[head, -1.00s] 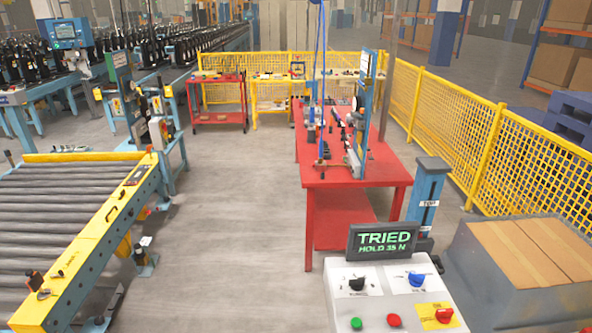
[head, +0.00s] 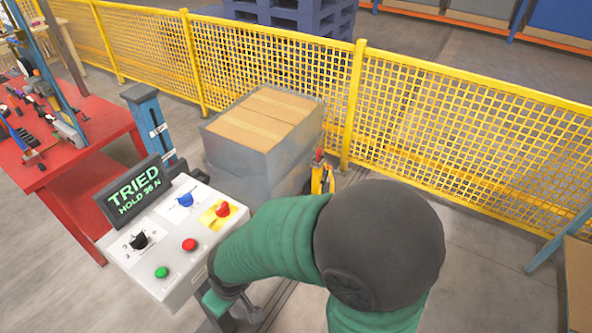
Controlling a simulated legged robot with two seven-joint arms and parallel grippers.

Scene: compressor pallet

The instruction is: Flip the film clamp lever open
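A small yellow upright piece with a red top (head: 321,175) stands at the near right corner of the wrapped pallet load (head: 262,122). I cannot tell whether it holds the film clamp lever; no lever shows clearly. My green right arm, with a large dark joint, fills the lower middle and bends left toward the control panel's post. The end of that arm, around my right gripper (head: 258,314), is small and partly hidden at the bottom edge, so its fingers cannot be made out. My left gripper is out of view.
A red table (head: 87,165) is at left. A yellow mesh fence (head: 440,125) runs behind the load.

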